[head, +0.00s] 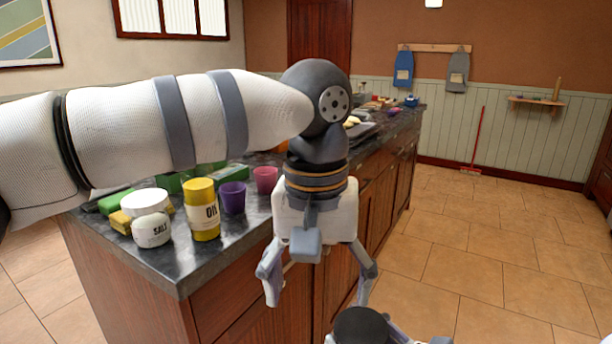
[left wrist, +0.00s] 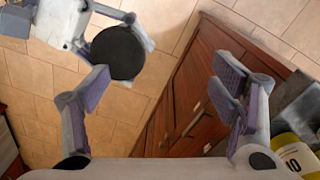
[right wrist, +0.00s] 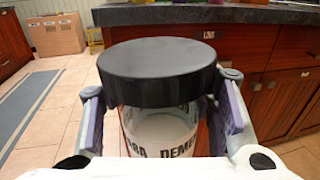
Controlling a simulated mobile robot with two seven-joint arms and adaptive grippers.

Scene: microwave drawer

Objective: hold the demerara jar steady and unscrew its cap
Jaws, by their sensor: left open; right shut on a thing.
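The demerara jar (right wrist: 160,138) is clear with dark lettering and pale contents. It stands upright in my right gripper (right wrist: 161,92), whose fingers are shut on its sides. Its wide black cap (right wrist: 157,68) sits on top. In the head view the cap (head: 360,326) shows at the bottom edge, and most of the right gripper is cut off. My left gripper (head: 318,290) is open and empty, pointing down above and slightly left of the cap. In the left wrist view the cap (left wrist: 118,53) lies off-centre, beyond the left finger, not between the fingertips.
A dark countertop (head: 172,262) on wooden cabinets stands at left, close to my left gripper. It holds a salt jar (head: 150,222), a yellow oil container (head: 202,212), a purple cup (head: 232,198) and a pink cup (head: 265,180). Tiled floor at right is open.

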